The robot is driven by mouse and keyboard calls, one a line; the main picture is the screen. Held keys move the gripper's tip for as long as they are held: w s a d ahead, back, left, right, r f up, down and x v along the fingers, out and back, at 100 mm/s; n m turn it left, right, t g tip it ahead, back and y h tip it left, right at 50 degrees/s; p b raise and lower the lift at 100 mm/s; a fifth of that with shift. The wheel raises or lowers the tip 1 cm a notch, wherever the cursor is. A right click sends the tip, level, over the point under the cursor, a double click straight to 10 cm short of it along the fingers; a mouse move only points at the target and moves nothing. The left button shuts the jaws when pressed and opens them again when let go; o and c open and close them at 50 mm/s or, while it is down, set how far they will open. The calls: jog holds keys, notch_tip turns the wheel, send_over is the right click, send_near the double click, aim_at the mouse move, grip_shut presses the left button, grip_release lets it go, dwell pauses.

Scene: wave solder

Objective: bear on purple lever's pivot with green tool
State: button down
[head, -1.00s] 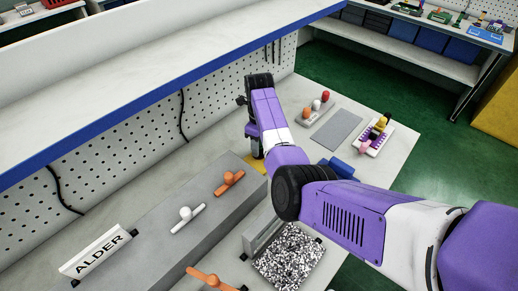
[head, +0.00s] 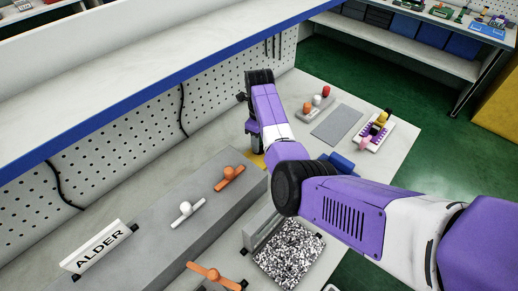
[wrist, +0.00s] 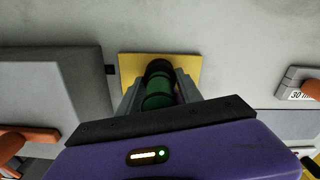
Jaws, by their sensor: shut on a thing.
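My gripper (wrist: 158,98) is shut on the green tool (wrist: 157,90), a short green cylinder with a dark end, seen almost end-on in the wrist view. The tool is over a yellow square (wrist: 132,68); I cannot tell if it touches it. In the head view my gripper (head: 257,150) points down at the far end of the grey block, and the tool does not show clearly. No purple lever can be made out. The levers in view are a white one (head: 187,210), an orange one (head: 230,177) and a nearer orange one (head: 213,276).
The grey block (head: 150,222) carries an ALDER sign (head: 97,247). A rack of coloured knobs (head: 315,107), a grey mat (head: 337,126) and a pegged tray (head: 385,138) lie at the right. A pegboard wall bounds the left.

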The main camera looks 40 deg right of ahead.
jog(key=shift+f, duration=0.35)
dwell(0.7)
jog(key=shift+r, duration=0.1)
jog(key=shift+r+p, duration=2.9)
jog(key=shift+r, duration=0.65)
